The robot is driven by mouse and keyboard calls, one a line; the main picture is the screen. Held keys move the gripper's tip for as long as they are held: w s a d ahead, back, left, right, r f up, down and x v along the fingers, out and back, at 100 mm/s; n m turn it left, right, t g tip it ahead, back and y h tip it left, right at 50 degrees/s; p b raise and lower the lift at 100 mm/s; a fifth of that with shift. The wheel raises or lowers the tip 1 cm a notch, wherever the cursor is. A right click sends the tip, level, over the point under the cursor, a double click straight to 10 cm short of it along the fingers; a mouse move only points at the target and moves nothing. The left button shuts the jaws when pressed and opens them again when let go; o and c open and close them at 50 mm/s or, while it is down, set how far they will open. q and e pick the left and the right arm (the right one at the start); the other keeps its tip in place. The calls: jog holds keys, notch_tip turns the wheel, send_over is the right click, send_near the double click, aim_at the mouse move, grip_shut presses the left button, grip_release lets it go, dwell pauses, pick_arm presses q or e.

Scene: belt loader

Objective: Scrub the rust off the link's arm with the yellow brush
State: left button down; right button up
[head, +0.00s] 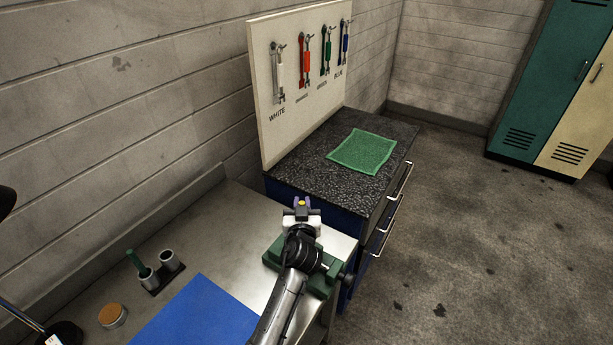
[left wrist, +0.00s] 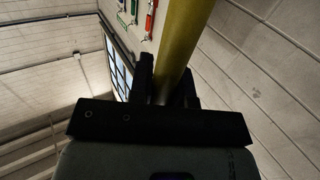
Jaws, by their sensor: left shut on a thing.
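My left gripper (head: 301,206) is over the green vise (head: 272,256) at the right end of the steel bench. It is shut on the yellow brush; in the left wrist view the brush's thick yellow handle (left wrist: 182,40) runs up from between the dark fingers. In the head view only a small yellow spot of the brush (head: 301,203) shows between the fingers. The brush's bristles are not visible. I cannot make out the link or its rust; my arm and gripper cover much of the vise. My right gripper is not in view.
A two-cup holder (head: 170,261) with a green-handled tool (head: 133,259), a round tin (head: 113,316) and a blue mat (head: 199,316) are on the bench. Beyond stands a dark-topped cabinet with a green cloth (head: 362,151).

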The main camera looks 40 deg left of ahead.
pick_arm(q)
jog(key=shift+s+d+r+p, duration=0.1)
jog(key=shift+s+r+p, duration=0.3)
jog(key=shift+r, duration=0.25)
jog(key=shift+s+r+p, duration=0.25)
jog(key=shift+r+p, duration=0.1)
jog(key=shift+r, duration=0.25)
jog(key=r+p, duration=0.1)
jog(key=r, duration=0.1)
jog(key=r+p, duration=0.2)
jog(key=r, duration=0.1)
jog(key=shift+w+r+p, duration=0.25)
jog(key=shift+r+p, duration=0.05)
jog(key=shift+p, duration=0.1)
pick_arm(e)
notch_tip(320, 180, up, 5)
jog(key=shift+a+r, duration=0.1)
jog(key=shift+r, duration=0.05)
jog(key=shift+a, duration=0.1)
